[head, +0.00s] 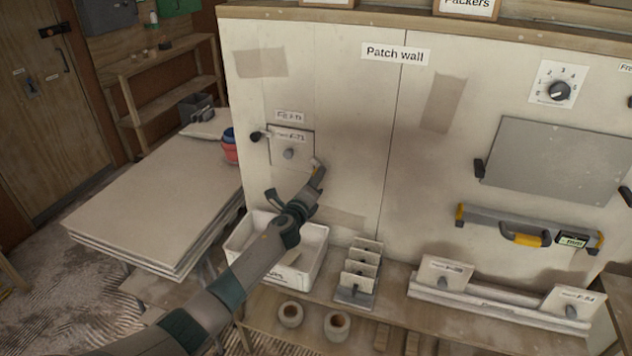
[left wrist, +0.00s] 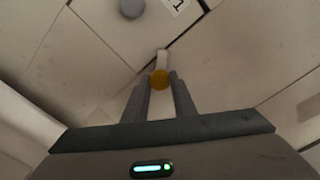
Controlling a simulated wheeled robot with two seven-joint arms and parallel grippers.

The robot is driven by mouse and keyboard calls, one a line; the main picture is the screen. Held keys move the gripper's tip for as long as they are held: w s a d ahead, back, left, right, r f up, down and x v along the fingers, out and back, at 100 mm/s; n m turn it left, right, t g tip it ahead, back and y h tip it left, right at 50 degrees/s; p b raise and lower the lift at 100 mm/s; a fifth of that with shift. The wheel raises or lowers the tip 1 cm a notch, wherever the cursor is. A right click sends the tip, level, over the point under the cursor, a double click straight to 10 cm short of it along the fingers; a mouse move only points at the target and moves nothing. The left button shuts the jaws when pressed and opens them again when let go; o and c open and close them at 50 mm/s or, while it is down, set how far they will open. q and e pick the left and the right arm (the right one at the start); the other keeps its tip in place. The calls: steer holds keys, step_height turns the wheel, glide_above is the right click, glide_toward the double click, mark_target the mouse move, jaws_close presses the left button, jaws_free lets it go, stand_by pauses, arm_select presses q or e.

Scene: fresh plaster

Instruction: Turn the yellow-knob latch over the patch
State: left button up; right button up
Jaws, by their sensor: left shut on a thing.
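The patch (head: 297,153), a pale square panel with a grey knob (head: 288,153) and a printed label, sits on the wall under a small sign. A dark latch (head: 257,136) is at its upper left. My left gripper (head: 318,172) is at the patch's lower right side. In the left wrist view, my left gripper (left wrist: 160,88) is shut on the yellow knob (left wrist: 159,79) of the latch. A pale latch bar (left wrist: 162,58) extends from the knob toward the patch edge. The patch's grey knob also shows in the left wrist view (left wrist: 131,8). My right gripper is not in view.
A white bin (head: 240,240) stands below my left arm. A rack of small panels (head: 358,280) is beside it on the bench. A yellow-handled level (head: 525,232) and a large grey board (head: 555,160) are on the wall at right.

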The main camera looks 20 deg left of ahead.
arm_select(q)
steer(key=n+b, duration=0.1)
steer(key=n, duration=0.8)
steer(key=shift+n, duration=0.3)
stand_by(0.3)
steer(key=o, duration=1)
steer(key=shift+o, duration=0.2)
steer(key=shift+s+b, duration=0.15)
steer(key=shift+b, duration=0.15)
steer(key=s+b, duration=0.2)
steer(key=s, duration=1.5)
steer(key=shift+a+b, duration=0.35)
steer(key=shift+b, duration=0.05)
steer(key=shift+s, duration=0.1)
